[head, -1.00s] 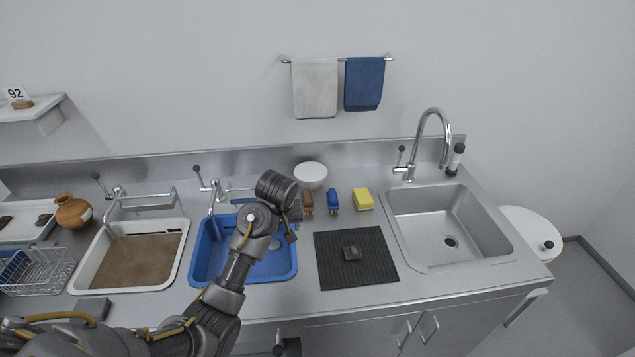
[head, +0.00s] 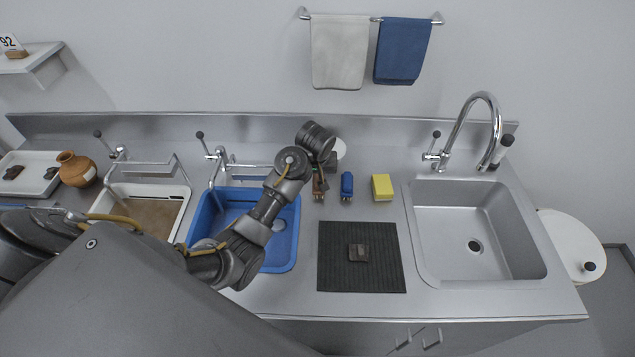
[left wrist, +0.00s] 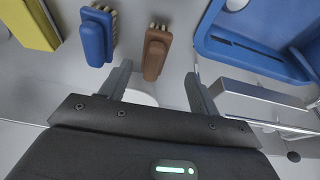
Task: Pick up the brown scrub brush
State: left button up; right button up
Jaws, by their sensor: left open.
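My right gripper is not in view.
The blue brush (head: 347,184) and yellow sponge (head: 382,187) stand just right. A white bowl (head: 340,150) is behind the gripper. The blue basin (head: 285,262) is in front left. A dark mat (head: 335,275) with a sherd (head: 358,252) and a sink (head: 450,215) lie right.

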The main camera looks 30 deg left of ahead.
aim_at(318, 177)
pick_arm(q)
jog(key=w+f, duration=0.2)
jog(key=shift+w+a+f, duration=0.1)
jog(key=shift+w+f, duration=0.2)
jog(key=shift+f, duration=0.1)
jog(key=shift+s+a+f+p, duration=0.1)
jog(key=shift+s+f+p, duration=0.1)
jog(key=shift+p, duration=0.2)
jog(key=p+x, duration=0.1)
jog(key=x, duration=0.2)
jog(key=shift+w+f, duration=0.25)
jog(key=shift+w+a+f, duration=0.1)
jog(key=shift+w+f, duration=0.05)
jog(key=shift+f, duration=0.2)
jog(key=c, duration=1.1)
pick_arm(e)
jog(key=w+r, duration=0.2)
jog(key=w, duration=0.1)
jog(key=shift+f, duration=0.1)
